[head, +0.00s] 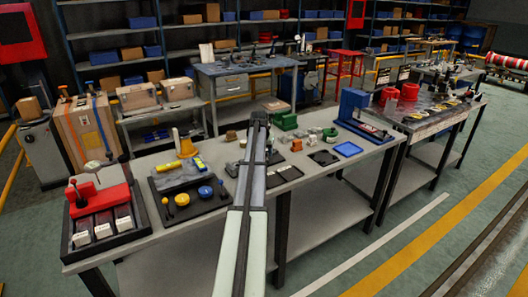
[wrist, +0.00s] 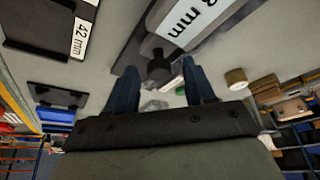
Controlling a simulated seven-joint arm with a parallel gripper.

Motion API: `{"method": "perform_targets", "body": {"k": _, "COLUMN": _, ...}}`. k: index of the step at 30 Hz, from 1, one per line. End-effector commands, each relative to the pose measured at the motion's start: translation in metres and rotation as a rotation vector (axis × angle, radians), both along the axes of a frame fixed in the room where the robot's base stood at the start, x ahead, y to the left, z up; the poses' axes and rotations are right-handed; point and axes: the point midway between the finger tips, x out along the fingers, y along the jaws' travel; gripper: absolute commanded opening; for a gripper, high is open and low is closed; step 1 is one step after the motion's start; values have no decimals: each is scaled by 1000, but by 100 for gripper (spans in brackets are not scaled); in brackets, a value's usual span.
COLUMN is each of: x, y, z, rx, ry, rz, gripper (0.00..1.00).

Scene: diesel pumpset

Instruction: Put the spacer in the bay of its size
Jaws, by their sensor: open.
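My gripper (wrist: 160,82) is open in the wrist view, its two dark blue fingers apart. A dark round knob-like piece (wrist: 158,68) shows between and beyond the fingertips, beside a dark bay with a white label (wrist: 188,22) whose visible end reads "8 mm"; its first digit is cut off or unclear. Another dark bay (wrist: 35,25) carries a "42 mm" label (wrist: 82,38). I cannot tell whether the dark piece is the spacer, or whether a finger touches it. In the head view my arm hides the gripper and part of the bench.
The grey bench (head: 190,240) is crowded. A black tray (head: 323,157) and blue tray (head: 347,149) lie right of my arm. A tan cylinder (wrist: 236,77) is right of the fingers.

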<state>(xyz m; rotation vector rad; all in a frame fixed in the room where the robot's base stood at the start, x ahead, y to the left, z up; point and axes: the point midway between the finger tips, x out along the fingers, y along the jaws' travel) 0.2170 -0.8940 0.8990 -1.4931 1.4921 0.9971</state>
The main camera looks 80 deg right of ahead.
Motion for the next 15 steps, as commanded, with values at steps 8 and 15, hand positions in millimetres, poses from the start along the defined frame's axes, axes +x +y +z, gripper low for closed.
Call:
{"method": "perform_targets", "body": {"k": 8, "x": 0, "y": 0, "z": 0, "rx": 0, "ry": 0, "rz": 0, "gripper": 38}}
{"method": "perform_targets", "body": {"k": 15, "x": 0, "y": 0, "z": 0, "rx": 0, "ry": 0, "rz": 0, "gripper": 15}}
